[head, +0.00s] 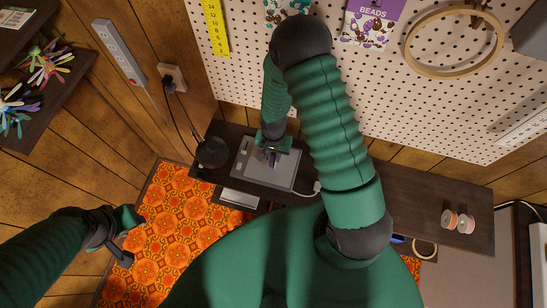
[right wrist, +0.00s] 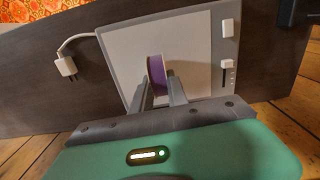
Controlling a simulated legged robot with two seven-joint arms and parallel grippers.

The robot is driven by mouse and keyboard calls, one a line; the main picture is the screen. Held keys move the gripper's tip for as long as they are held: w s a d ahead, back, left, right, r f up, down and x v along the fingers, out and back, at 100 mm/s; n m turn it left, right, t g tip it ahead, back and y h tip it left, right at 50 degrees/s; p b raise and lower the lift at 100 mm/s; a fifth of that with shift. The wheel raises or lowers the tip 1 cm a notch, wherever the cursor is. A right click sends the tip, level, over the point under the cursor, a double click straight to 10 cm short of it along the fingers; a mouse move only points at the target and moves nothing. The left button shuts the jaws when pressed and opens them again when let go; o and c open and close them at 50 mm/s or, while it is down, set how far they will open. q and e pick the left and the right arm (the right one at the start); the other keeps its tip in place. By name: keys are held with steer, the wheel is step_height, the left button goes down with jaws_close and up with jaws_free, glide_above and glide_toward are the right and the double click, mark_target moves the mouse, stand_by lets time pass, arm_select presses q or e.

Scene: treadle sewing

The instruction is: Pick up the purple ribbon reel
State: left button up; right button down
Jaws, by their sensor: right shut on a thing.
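The purple ribbon reel (right wrist: 157,75) stands on edge between the fingers of my right gripper (right wrist: 161,90) in the right wrist view. Its pale rim faces left and purple ribbon shows on its right. In the head view the right gripper (head: 271,156) is over the grey flat pad on the dark bench, with a bit of the purple reel (head: 272,159) showing. The right gripper is shut on the reel. I cannot tell whether the reel touches the pad. My left gripper (head: 128,238) is over the orange patterned rug, away from the bench; its jaws are unclear.
The grey pad (head: 248,171) lies on the dark bench (head: 389,189), with a white cable plug (right wrist: 66,66) beside it. A black lamp base (head: 212,153) stands left of it. A pegboard (head: 380,90) rises behind.

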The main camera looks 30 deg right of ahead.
arm_select(q)
steer(key=shift+w+a+f, duration=0.15)
steer(key=shift+w+a, duration=0.05)
steer(key=shift+a, duration=0.15)
arm_select(e)
steer(key=shift+w+a, duration=0.15)
steer(key=shift+a, duration=0.05)
arm_select(q)
steer(key=shift+d, duration=0.1)
